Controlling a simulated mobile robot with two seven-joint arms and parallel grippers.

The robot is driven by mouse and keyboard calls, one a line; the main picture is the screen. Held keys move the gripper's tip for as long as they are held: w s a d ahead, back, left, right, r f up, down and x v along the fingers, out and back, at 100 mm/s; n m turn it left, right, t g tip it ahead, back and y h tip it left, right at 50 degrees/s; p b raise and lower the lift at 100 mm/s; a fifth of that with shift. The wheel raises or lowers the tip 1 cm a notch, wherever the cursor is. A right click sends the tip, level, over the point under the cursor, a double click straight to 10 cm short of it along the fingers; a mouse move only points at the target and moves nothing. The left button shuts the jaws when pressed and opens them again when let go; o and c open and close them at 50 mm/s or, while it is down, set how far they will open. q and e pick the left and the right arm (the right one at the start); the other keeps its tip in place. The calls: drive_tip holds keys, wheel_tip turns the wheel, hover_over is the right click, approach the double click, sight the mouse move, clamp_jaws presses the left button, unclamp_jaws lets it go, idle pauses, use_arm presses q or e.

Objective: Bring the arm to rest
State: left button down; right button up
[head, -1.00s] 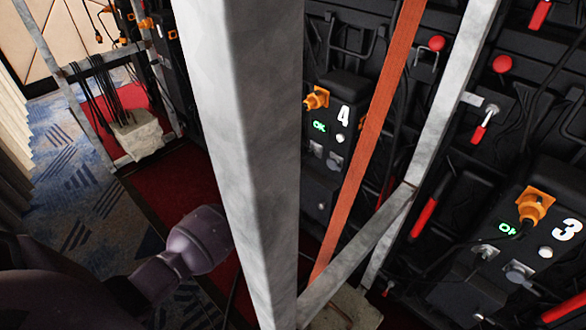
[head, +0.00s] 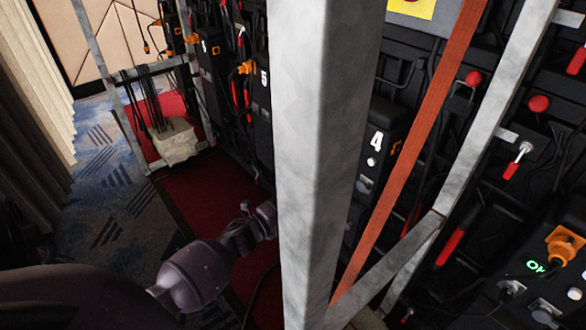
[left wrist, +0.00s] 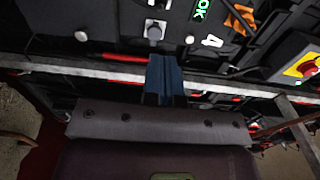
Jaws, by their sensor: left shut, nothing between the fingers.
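My left arm comes in from the lower left in the head view and reaches toward the wall behind the grey upright beam (head: 312,160). Its hand is hidden there. In the left wrist view my left gripper (left wrist: 165,78) shows as blue fingers, shut and empty, close to a grey horizontal bar (left wrist: 90,70). Beyond the fingers is the unit marked 4, with an orange plug (left wrist: 240,18) and a lit green OK (left wrist: 200,10). The unit's number (head: 377,140) also shows in the head view. My right gripper is in neither view.
An orange strap (head: 410,150) and a diagonal grey brace (head: 385,268) cross in front of the black panels. A pale weight (head: 175,143) stands on red carpet at the far left. Patterned carpet (head: 105,190) lies open beside a curtain (head: 30,120).

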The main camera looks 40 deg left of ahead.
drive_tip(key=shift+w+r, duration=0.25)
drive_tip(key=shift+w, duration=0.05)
